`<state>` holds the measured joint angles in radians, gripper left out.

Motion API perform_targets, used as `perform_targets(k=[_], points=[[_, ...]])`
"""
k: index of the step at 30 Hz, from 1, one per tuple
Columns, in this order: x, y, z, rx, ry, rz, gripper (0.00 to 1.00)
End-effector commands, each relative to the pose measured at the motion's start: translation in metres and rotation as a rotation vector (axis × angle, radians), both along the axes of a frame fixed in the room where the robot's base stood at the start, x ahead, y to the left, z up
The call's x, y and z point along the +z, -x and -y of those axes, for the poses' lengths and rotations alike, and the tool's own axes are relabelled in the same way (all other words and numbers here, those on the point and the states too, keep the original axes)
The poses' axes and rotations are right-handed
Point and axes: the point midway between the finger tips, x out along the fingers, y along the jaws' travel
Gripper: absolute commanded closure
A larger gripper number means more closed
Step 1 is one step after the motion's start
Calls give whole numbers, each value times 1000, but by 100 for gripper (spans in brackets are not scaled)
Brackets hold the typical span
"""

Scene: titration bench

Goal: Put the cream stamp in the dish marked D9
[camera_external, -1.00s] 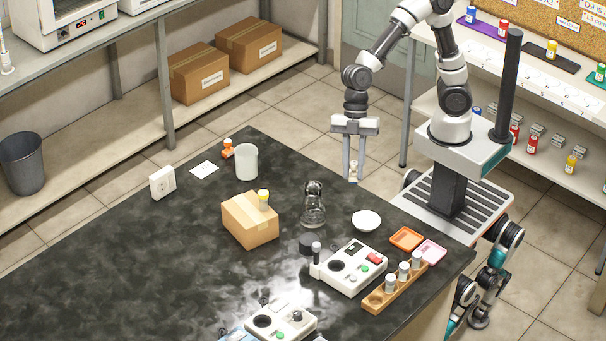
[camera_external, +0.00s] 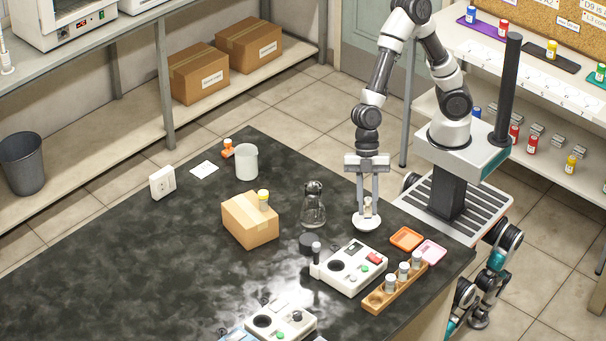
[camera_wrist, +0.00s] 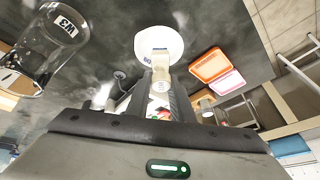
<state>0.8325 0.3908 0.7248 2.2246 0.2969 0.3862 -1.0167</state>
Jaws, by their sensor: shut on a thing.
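My gripper (camera_external: 368,203) points straight down over the small round white dish (camera_external: 366,223) near the table's far right edge. Its fingers are shut on the cream stamp (camera_external: 367,209), a small pale upright piece. In the wrist view the stamp (camera_wrist: 160,62) shows between the fingertips (camera_wrist: 161,82), with the white dish (camera_wrist: 149,40) behind it. The stamp overlaps the dish in both views; I cannot tell whether it touches the dish. Small dark marks show on the dish, too small and covered to read surely.
A glass flask (camera_external: 313,210), marked W3 in the wrist view, stands left of the dish. Orange (camera_external: 406,238) and pink (camera_external: 431,252) trays lie to the right. A white device (camera_external: 350,270) and a wooden vial rack (camera_external: 395,287) stand nearer. A cardboard box (camera_external: 249,222) stands further left.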

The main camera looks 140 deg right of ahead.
Motion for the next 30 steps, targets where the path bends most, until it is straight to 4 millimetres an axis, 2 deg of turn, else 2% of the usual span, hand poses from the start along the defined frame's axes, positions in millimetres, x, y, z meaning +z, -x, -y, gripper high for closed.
perform_targets(k=[9,24,25,26,30], points=[[-37,0,0,0,-1,0,100],[-46,0,0,0,0,0,100],[-44,0,0,0,0,0,74],[-44,0,0,0,0,0,71],[-44,0,0,-1,0,-1,71]])
